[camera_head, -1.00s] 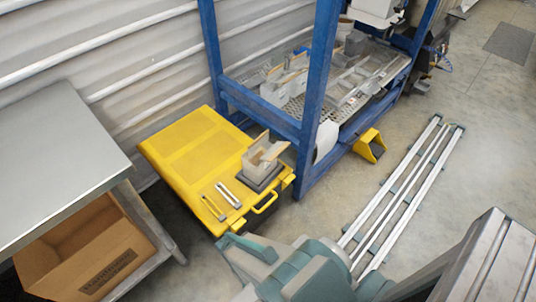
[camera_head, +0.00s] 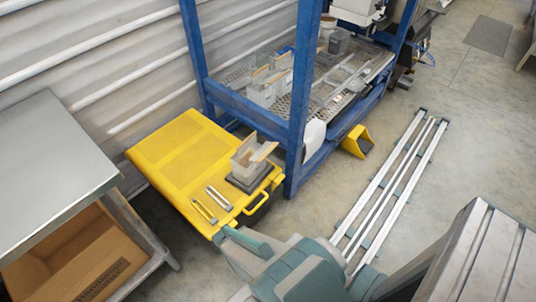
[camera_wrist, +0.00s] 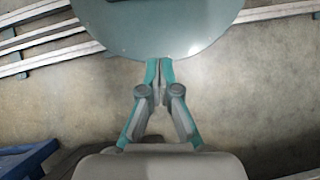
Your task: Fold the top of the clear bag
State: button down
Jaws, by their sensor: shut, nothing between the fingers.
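The clear bag (camera_head: 246,163) stands upright on a dark square base (camera_head: 248,181) on the yellow case (camera_head: 178,148) in the head view. It has brownish contents or panels at its top, and its upper edge looks open. It is small there, so the exact shape of its top is hard to tell. My gripper (camera_wrist: 159,62) shows in the wrist view with both fingertips together, empty, over bare floor. The bag is not in the wrist view. My teal and grey arm is at the bottom of the head view, apart from the bag.
Two small metal tools (camera_head: 212,202) lie on the case beside the bag. A blue frame (camera_head: 300,100) with a mesh shelf holding several more bags stands behind it. A grey table (camera_head: 50,165) with a cardboard box (camera_head: 85,262) below is at left. Rails (camera_head: 395,190) run along the floor.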

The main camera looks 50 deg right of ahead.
aim_at(263, 155)
jog(key=w+d+r+m+t+y+p, duration=0.1)
jog(key=w+d+r+m+t, duration=0.35)
jog(key=d, duration=0.45)
jog(key=w+d+r+m+t+y+p, duration=0.1)
jog(key=w+d+r+m, duration=0.3)
jog(key=w+d+r, duration=0.35)
jog(key=w+d+r+m+t+h+p, duration=0.1)
jog(key=w+d+r+m+t, duration=0.15)
jog(key=d+r+m, duration=0.75)
jog(key=w+d+r+m+t+h, duration=0.1)
jog(key=d+r+m+t, duration=0.2)
jog(key=d+r+m, duration=0.7)
jog(key=w+d+f+m+p, duration=0.1)
jog(key=w+f+m+p, duration=0.2)
jog(key=w+f, duration=0.5)
jog(key=shift+d+f+m, duration=0.15)
jog(key=shift+f+m, duration=0.6)
jog(key=shift+f, duration=0.4)
jog(key=shift+w+r, duration=0.1)
